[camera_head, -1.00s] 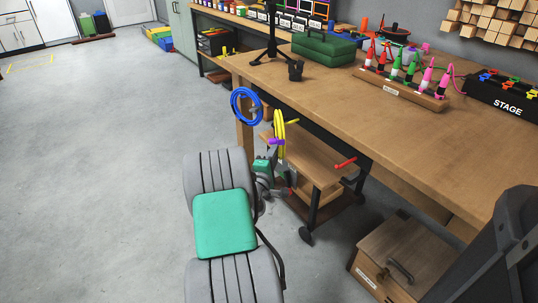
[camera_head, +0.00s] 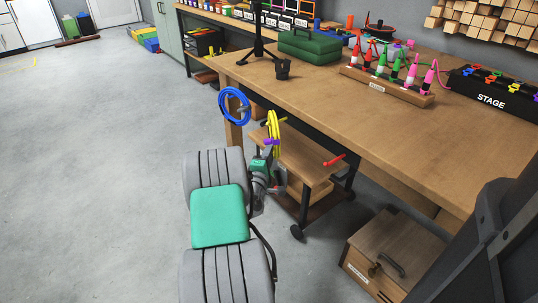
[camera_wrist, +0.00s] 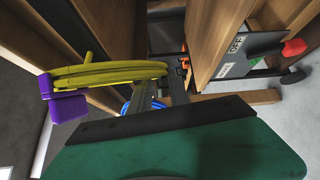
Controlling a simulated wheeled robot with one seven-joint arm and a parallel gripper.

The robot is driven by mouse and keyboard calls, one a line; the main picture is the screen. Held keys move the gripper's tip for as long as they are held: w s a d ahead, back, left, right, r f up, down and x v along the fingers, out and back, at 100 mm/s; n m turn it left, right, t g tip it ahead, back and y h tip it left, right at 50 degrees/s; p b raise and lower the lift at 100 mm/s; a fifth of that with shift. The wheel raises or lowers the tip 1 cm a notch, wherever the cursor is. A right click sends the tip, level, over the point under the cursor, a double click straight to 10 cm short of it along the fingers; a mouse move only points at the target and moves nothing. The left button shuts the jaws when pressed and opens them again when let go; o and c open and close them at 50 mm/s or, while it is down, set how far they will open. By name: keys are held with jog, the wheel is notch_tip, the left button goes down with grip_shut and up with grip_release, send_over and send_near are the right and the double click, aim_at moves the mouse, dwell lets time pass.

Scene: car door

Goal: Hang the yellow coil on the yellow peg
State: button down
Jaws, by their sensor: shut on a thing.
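The yellow coil (camera_head: 273,134) stands upright, seen nearly edge-on, with a purple band (camera_head: 271,142) low on it. My gripper (camera_head: 268,160) is just below and is shut on the coil. The yellow peg (camera_head: 283,120) shows as a short tip just right of the coil's upper part. In the wrist view the coil (camera_wrist: 105,75) runs across the upper left, with its purple band (camera_wrist: 66,108) at the left end. A yellow peg (camera_wrist: 88,57) sticks out above it there. I cannot tell whether the coil is around the peg or beside it.
A blue coil (camera_head: 222,107) hangs at the workbench (camera_head: 420,125) end, left of the yellow one. A wooden box (camera_head: 375,250) stands at the lower right. The floor on the left is clear.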

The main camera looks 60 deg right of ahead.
jog(key=c, duration=1.1)
grip_release()
jog(key=shift+c, duration=0.2)
